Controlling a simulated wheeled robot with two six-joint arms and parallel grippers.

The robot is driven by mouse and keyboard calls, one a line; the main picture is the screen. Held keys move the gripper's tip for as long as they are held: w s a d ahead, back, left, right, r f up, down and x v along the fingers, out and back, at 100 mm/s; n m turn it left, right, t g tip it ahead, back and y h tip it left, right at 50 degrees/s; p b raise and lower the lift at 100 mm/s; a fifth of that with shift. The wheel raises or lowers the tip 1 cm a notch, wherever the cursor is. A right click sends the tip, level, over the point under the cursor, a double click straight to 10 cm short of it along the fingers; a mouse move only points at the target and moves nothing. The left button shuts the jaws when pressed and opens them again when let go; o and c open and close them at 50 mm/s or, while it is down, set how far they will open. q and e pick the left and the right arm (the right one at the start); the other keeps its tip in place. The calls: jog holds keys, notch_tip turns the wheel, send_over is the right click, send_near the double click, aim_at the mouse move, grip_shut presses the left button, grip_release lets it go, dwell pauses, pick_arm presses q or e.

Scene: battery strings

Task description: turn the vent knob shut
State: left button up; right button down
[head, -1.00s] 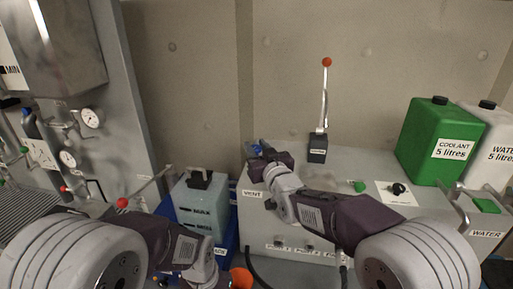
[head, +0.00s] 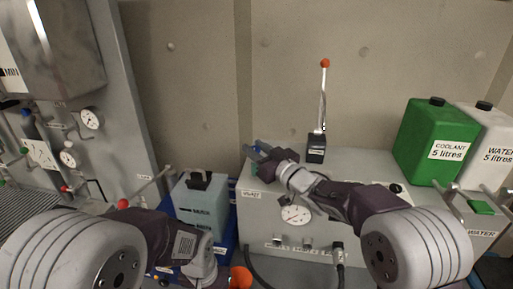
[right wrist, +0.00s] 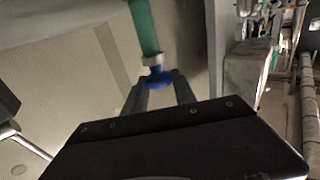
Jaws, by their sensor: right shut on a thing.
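The vent knob (right wrist: 158,78) is a small blue knob at the end of a green pipe with a pale collar, in the right wrist view. My right gripper (right wrist: 157,84) has its two fingers closed on it from either side. In the head view my right gripper (head: 256,153) is above the back left corner of the grey box, over the VENT label (head: 251,194); the knob is mostly hidden by the fingers there.
An orange object (head: 241,277) is below.

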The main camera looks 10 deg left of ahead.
jog(key=c, duration=1.1)
grip_release()
jog(key=shift+a+f, duration=0.1)
jog(key=shift+f, duration=0.05)
jog(key=shift+o, duration=0.2)
jog(key=shift+w+a+f, duration=0.1)
jog(key=shift+w+a, duration=0.15)
jog(key=shift+w, duration=0.05)
jog(key=b+v, duration=0.2)
jog(key=v, duration=0.7)
